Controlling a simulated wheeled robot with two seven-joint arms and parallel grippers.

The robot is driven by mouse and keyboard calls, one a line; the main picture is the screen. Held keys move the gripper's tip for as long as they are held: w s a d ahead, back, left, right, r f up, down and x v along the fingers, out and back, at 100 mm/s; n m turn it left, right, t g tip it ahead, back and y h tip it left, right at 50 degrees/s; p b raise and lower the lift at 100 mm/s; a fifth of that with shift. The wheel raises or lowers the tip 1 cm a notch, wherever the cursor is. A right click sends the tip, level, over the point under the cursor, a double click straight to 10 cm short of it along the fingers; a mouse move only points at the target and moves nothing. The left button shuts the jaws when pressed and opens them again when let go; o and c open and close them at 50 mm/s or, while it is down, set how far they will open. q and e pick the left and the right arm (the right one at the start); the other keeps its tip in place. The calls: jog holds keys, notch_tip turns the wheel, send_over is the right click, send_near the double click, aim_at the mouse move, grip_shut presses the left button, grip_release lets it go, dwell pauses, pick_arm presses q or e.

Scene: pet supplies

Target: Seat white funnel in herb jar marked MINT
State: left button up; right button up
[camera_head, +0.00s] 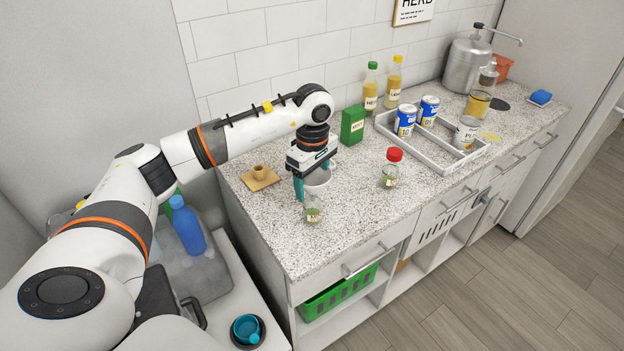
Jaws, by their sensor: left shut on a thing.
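The white funnel (318,181) is in my left gripper (312,186), whose teal fingers are shut on it. The gripper points down over the front left of the speckled counter. A small open glass jar (314,212) with green contents and a pale label stands upright directly below the funnel. The label is too small to read. The funnel's spout is hard to make out, so I cannot tell whether it is inside the jar's mouth or just above it. My right gripper is not in view.
A red-lidded jar (390,170) stands to the right, with a green box (353,125) behind. A wooden block (260,178) with a small cup lies left. A grey divided tray (436,152) holds cans. The counter's front edge is close to the jar.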

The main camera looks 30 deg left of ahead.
pick_arm(q)
jog(key=o, duration=1)
jog(key=shift+o, duration=0.2)
jog(key=shift+r, duration=0.1)
notch_tip(320, 180, up, 12)
jog(key=b, duration=0.1)
jog(key=shift+b, duration=0.3)
